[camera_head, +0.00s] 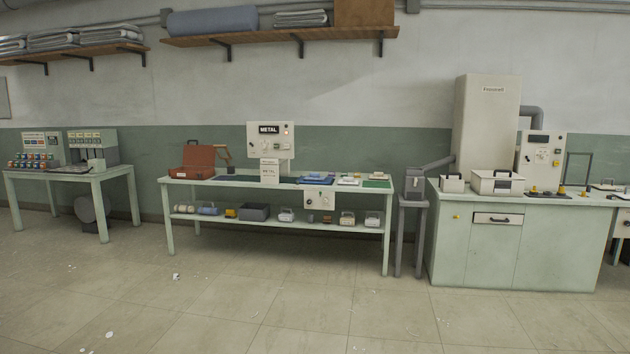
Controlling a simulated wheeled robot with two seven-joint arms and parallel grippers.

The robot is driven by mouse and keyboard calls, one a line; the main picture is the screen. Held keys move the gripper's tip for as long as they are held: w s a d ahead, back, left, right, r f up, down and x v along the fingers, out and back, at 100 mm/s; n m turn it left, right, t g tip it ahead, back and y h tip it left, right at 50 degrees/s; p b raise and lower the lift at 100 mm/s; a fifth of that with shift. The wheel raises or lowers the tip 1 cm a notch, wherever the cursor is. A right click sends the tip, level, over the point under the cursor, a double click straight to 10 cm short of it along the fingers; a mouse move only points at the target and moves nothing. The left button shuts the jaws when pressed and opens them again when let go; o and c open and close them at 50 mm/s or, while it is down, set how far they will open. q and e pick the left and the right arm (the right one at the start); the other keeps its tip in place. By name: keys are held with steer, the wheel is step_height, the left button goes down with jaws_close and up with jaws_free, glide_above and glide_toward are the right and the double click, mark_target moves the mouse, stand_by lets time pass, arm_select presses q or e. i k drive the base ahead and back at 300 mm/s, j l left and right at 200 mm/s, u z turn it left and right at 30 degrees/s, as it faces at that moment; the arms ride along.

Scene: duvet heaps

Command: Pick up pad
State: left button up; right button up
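I cannot tell for sure which thing is the pad. Several small flat items lie on the middle table (180,181). A blue flat item (316,180) lies right of the METAL sign box. A whitish flat item (349,181) lies to its right, and a green flat patch (377,184) is near the table's right end. A dark blue mat (236,179) lies on the left part of the tabletop. Neither of my grippers is in view.
A brown open case (192,161) stands at the middle table's left end. A green cabinet (475,250) with white boxes stands right, another table (70,172) left. Wall shelves (280,37) hang above. The floor in front is open, with small scraps.

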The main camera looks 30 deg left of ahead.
mark_target(314, 176)
steer(key=i+j+u, duration=0.4)
steer(key=i, duration=0.5)
steer(key=i+u, duration=0.35)
steer(key=i, duration=2.6)
steer(key=i+l+u, duration=0.1)
steer(key=i, duration=0.9)
steer(key=i+l, duration=0.1)
steer(key=i, duration=0.9)
steer(key=i+l, duration=0.1)
steer(key=i, duration=0.9)
